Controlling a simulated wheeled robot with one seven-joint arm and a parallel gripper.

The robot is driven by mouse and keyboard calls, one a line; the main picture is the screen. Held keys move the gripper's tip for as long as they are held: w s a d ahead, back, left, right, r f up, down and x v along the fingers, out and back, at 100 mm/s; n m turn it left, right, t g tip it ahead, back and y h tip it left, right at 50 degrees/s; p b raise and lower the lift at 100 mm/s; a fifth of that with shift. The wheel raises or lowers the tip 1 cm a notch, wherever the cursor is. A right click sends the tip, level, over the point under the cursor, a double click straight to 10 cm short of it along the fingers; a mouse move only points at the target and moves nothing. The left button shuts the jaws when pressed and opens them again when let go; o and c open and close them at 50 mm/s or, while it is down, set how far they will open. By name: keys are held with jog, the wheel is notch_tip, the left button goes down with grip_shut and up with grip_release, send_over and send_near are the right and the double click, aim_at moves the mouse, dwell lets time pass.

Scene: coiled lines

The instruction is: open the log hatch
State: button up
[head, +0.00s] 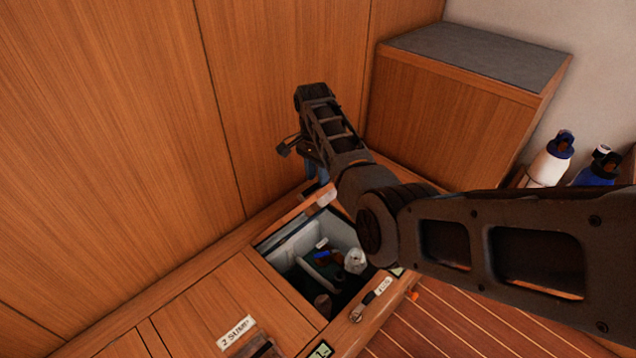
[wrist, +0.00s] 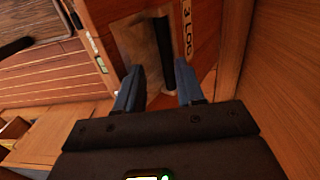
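In the wrist view, a wooden hatch panel carries a white label (wrist: 187,27) reading "3 LOG". Beside the label is a recess (wrist: 138,45) with a dark bar (wrist: 164,40) along its right side. My gripper (wrist: 160,88) has two blue fingers spread apart, one toward each side of the recess, with nothing visible between them. I cannot tell whether they touch the panel or bar. In the head view, my gripper (head: 317,172) points down near the wood wall, partly hidden by my arm. My arm hides most of the log hatch there.
An open locker (head: 320,262) with bottles and other items inside lies in front of my gripper. A closed hatch (head: 215,310) labelled 2 is at lower left. A grey-topped cabinet (head: 450,110) stands behind my arm, with a white bottle (head: 549,163) at right.

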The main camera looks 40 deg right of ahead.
jog(key=shift+w+r, duration=0.1)
jog(key=shift+r, duration=1.35)
jog(key=shift+w+r, duration=0.1)
jog(key=w+r+b, duration=0.2)
jog(key=w+r, duration=0.4)
jog(key=shift+w+a+b, duration=0.15)
jog(key=shift+w+b, duration=0.05)
jog(key=shift+b, duration=0.15)
jog(key=shift+f+p, duration=0.1)
jog(key=shift+p, duration=0.2)
